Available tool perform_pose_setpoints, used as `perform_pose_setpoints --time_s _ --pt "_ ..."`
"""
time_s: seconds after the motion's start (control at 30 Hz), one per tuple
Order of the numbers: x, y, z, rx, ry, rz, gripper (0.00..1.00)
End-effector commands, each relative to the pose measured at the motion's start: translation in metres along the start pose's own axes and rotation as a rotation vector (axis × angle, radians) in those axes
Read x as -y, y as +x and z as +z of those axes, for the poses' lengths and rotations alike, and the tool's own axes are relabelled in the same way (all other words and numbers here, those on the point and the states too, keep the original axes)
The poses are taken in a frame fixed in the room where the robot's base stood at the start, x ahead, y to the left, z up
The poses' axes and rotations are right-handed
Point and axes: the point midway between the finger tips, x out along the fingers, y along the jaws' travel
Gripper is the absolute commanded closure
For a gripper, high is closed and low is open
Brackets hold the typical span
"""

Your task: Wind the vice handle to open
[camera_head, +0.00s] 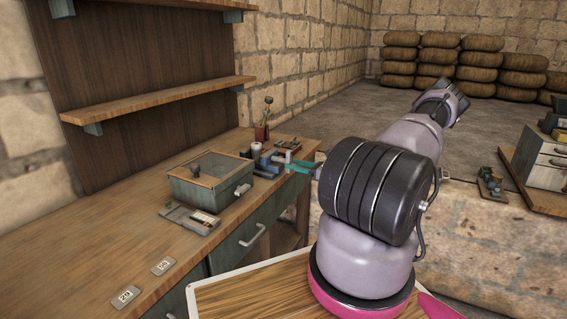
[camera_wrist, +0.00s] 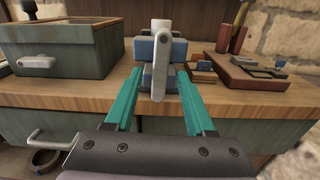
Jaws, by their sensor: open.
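The vice (camera_head: 265,163) is a small blue block-shaped tool on the workbench, near its front edge. In the wrist view the blue vice (camera_wrist: 171,48) stands straight ahead, with its pale grey handle (camera_wrist: 158,80) on the front, hanging nearly upright. My gripper (camera_wrist: 161,75) is open, its two teal fingers on either side of the handle's lower part, with gaps visible. In the head view my gripper (camera_head: 300,165) reaches the vice from the right. I cannot tell how far apart the vice jaws are.
A green box (camera_head: 210,180) with a lid stands left of the vice; it also shows in the wrist view (camera_wrist: 65,45). A small tray (camera_head: 190,218) and two number plates lie on the bench (camera_head: 110,240). A tool holder (camera_head: 262,130) stands behind. Drawers lie below the bench edge.

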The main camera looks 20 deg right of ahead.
Motion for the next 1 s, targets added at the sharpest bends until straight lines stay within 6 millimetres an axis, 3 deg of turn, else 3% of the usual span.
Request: perform_pose_setpoints --time_s 0.1,0.3,0.7,0.83,0.87,1.0 --pt "0.000 0.023 0.000 0.001 -0.001 0.002 0.45" --pt "0.000 0.048 0.000 0.000 -0.002 0.000 0.45" --pt "0.001 0.056 0.000 0.000 -0.001 0.000 0.45" --pt "0.001 0.056 0.000 0.000 -0.001 0.000 0.95" --pt "0.001 0.056 0.000 0.000 -0.001 0.000 1.00" --pt "0.000 0.056 0.000 0.000 -0.005 0.000 1.00"
